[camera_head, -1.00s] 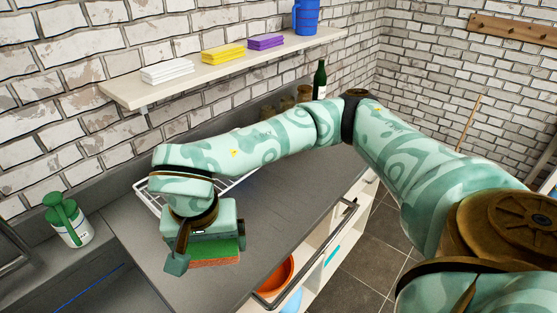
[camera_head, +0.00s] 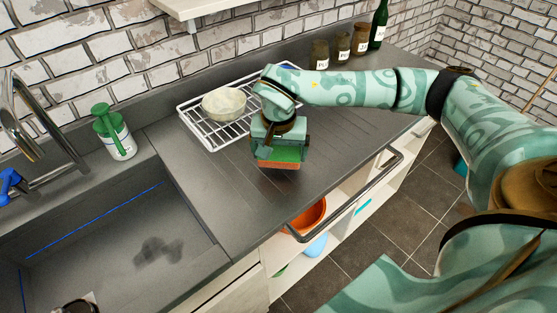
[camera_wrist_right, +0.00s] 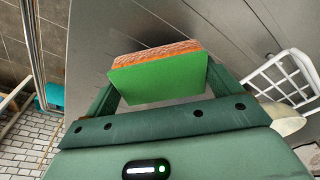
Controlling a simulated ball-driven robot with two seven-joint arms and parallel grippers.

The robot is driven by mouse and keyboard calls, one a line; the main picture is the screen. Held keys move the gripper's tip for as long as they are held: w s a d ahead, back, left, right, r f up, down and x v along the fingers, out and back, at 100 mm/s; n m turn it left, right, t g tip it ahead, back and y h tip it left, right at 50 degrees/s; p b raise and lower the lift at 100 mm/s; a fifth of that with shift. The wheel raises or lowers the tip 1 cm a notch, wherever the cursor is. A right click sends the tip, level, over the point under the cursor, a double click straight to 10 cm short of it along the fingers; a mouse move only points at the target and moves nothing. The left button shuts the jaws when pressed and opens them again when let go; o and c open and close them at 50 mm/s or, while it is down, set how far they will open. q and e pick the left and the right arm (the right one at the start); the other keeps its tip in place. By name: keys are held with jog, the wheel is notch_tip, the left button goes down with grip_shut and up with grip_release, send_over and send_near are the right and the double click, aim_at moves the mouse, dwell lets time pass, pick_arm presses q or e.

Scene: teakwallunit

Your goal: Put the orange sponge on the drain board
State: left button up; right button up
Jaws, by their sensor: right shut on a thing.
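The orange sponge (camera_head: 281,164) has a green side and is held between the fingers of my right gripper (camera_head: 279,155). In the right wrist view the sponge (camera_wrist_right: 157,82) sits between both fingers, green face toward the camera and orange edge beyond. The drain board (camera_head: 232,190) is the grey grooved worktop to the right of the sink. The sponge is over its right part, near the front edge; I cannot tell whether it touches the surface. My left gripper is not in view.
A white wire rack (camera_head: 192,125) with a pale bowl (camera_head: 218,106) stands behind and left of my right gripper. The sink (camera_head: 120,235) lies left, with a green-topped bottle (camera_head: 117,137) behind it. Jars (camera_head: 341,48) and a dark bottle (camera_head: 378,25) stand far right.

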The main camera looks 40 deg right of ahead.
aim_at(279, 161)
notch_tip(279, 161, down, 3)
jog(key=shift+f+b, duration=0.1)
jog(key=shift+b, duration=0.3)
jog(key=shift+r, duration=0.2)
jog(key=shift+a+f, duration=0.1)
jog(key=shift+f, duration=0.05)
jog(key=o, duration=0.6)
jog(key=r+p, duration=0.1)
jog(key=r, duration=0.3)
jog(key=s+r+p, duration=0.1)
jog(key=r, duration=0.3)
jog(key=a+r+p, duration=0.1)
jog(key=r+p, duration=0.1)
jog(key=r, duration=0.2)
jog(key=shift+s+a+r, duration=0.1)
jog(key=shift+s+r, duration=0.05)
jog(key=shift+s, duration=0.1)
